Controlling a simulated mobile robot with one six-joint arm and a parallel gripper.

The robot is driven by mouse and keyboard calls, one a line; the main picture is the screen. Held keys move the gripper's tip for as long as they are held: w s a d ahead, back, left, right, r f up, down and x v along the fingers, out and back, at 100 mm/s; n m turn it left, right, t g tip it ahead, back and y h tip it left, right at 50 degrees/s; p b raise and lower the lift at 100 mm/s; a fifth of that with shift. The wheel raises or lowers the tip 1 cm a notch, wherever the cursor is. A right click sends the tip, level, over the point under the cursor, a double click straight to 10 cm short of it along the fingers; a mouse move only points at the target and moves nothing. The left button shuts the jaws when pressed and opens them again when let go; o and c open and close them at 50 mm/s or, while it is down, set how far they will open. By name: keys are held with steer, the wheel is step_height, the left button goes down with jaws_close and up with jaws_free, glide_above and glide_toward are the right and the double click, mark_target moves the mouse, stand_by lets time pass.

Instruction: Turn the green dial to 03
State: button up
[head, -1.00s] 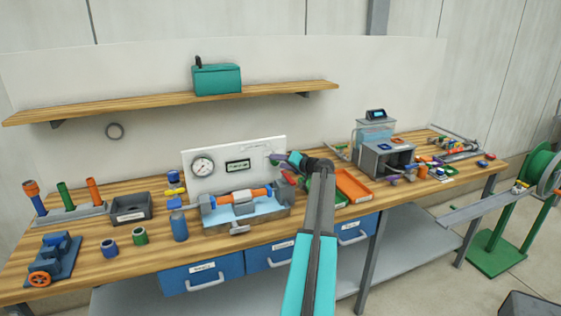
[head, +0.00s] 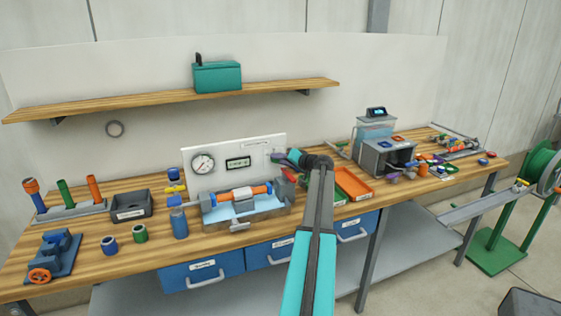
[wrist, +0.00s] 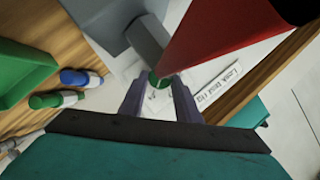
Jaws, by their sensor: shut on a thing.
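In the wrist view, the green dial (wrist: 155,80) is a small round knob between the tips of my gripper (wrist: 159,94). My gripper's two purple-grey fingers are shut on it from either side. A white plate with small dark marks lies just below the dial, but I cannot read the setting. In the head view, my gripper (head: 278,157) is at the right end of the white gauge panel (head: 214,175). The dial is hidden there by my gripper and wrist.
A red part (wrist: 225,35) and a grey block (wrist: 150,38) stand close to my fingers. A green tray (wrist: 22,75) lies at left. An orange tray (head: 353,184) is right of my arm.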

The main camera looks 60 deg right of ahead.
steer(key=shift+f+n+b, duration=0.1)
steer(key=shift+n+b, duration=0.2)
steer(key=shift+b, duration=0.25)
steer(key=shift+w+a+r+n+g+h+b, duration=0.15)
steer(key=shift+n+g+h+b, duration=0.8)
steer(key=shift+b, duration=1)
steer(key=shift+w+a+n+g+h+b, duration=0.15)
steer(key=shift+n+g+h+b, duration=0.3)
steer(key=shift+n+b, duration=1.25)
steer(key=shift+a+r+n+g+h+b, duration=0.15)
steer(key=shift+n+g+h+b, duration=0.6)
steer(key=shift+b, duration=1.45)
steer(key=o, duration=1.1)
steer(key=shift+c, duration=0.2)
steer(key=shift+a+r, duration=0.1)
